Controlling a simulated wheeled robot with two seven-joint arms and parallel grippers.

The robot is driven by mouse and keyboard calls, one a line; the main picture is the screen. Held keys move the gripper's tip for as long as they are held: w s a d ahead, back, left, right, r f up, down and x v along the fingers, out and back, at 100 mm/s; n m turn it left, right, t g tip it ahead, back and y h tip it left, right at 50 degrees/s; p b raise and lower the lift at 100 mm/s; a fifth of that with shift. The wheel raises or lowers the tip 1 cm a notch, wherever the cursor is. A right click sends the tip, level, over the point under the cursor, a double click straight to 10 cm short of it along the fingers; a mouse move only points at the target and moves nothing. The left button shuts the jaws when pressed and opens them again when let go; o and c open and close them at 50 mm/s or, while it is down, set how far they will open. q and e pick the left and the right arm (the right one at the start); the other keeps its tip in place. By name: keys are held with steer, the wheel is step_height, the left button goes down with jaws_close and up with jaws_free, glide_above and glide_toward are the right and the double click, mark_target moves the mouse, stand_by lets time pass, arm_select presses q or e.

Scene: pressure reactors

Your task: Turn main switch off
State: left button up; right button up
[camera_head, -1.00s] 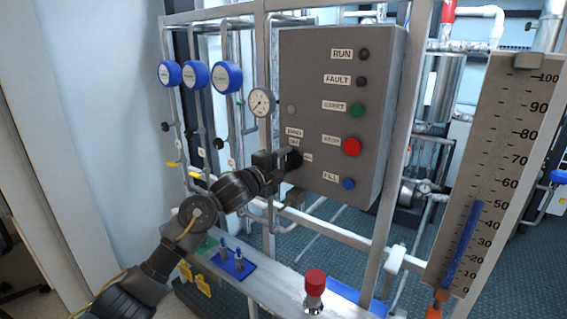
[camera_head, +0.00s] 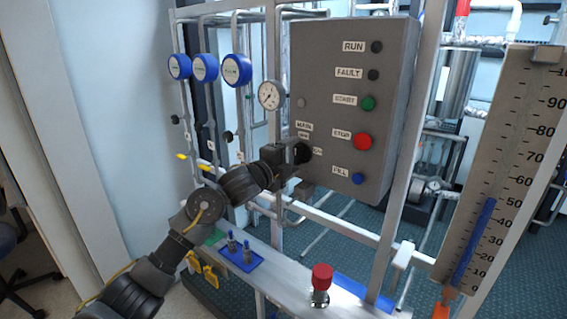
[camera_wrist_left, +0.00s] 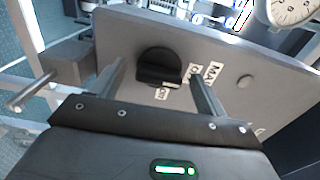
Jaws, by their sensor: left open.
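The main switch is a black rotary knob (camera_wrist_left: 160,67) on the grey control box (camera_head: 343,195). In the left wrist view it sits between the two fingers of my left gripper (camera_wrist_left: 162,85), with a gap on each side. Labels lie around the knob, partly hidden; one begins "MA". In the head view my left gripper (camera_head: 292,158) is at the lower left of the box front, at the knob (camera_head: 303,153), below the "MAIN" label. The gripper is open. My right gripper is not in view.
The box also bears a green START button (camera_head: 368,103), a red STOP button (camera_head: 363,142) and a blue FILL button (camera_head: 358,179). A pressure gauge (camera_head: 271,95) is left of the box. Below are a rail (camera_head: 290,272) and a red-capped valve (camera_head: 322,278).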

arm_select(q)
steer(key=b+v, duration=0.2)
steer(key=v, duration=0.8)
steer(key=shift+s+a, duration=0.15)
